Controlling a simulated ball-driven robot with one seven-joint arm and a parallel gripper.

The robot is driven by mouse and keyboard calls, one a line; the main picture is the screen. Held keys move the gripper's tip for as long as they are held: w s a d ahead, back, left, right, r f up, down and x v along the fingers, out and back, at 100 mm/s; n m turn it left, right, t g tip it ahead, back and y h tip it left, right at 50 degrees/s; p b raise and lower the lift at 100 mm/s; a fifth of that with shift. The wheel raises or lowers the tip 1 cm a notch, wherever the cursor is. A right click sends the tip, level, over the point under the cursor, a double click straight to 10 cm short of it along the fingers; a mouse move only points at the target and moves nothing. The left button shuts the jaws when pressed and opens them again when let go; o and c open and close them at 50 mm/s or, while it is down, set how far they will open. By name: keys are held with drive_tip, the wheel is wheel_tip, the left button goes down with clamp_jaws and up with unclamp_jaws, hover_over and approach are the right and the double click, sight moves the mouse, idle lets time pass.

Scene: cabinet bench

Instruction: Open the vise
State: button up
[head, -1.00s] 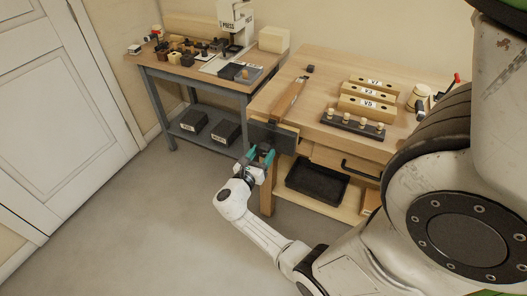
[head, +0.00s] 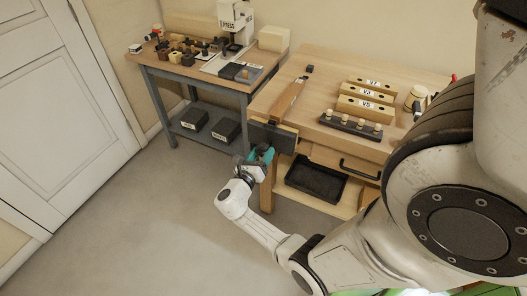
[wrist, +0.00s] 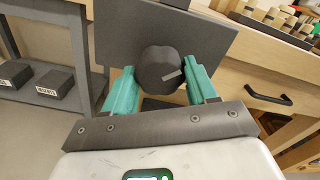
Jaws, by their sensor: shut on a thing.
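The vise is mounted at the front left corner of the wooden bench. Its dark front jaw plate (head: 268,137) faces me, and it also shows in the wrist view (wrist: 212,45). A dark, round, faceted knob (wrist: 158,66) with a light mark stands out in front of the plate. My gripper (head: 261,154) is at the front of the vise, its teal fingers shut on the knob, one on each side, in the wrist view (wrist: 163,74). In the head view the gripper hides the knob. The gap between the vise jaws is not clear.
The wooden bench (head: 330,88) carries labelled blocks (head: 367,92) and a dark peg rack (head: 351,124). A drawer with a black handle (head: 360,169) and a black tray (head: 316,180) are below. A grey side table (head: 190,75) stands left. The floor in front is clear.

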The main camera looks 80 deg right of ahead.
drive_tip(key=shift+r+n+p, duration=0.1)
drive_tip(key=shift+n+p, duration=0.5)
drive_tip(key=shift+n, duration=0.1)
drive_tip(key=shift+n+p, duration=0.5)
drive_tip(key=shift+n, duration=0.5)
drive_tip(key=o, duration=0.9)
drive_tip(key=shift+a, duration=0.1)
drive_tip(key=p+v, duration=0.1)
drive_tip(key=v, duration=0.6)
drive_tip(key=shift+p, duration=0.35)
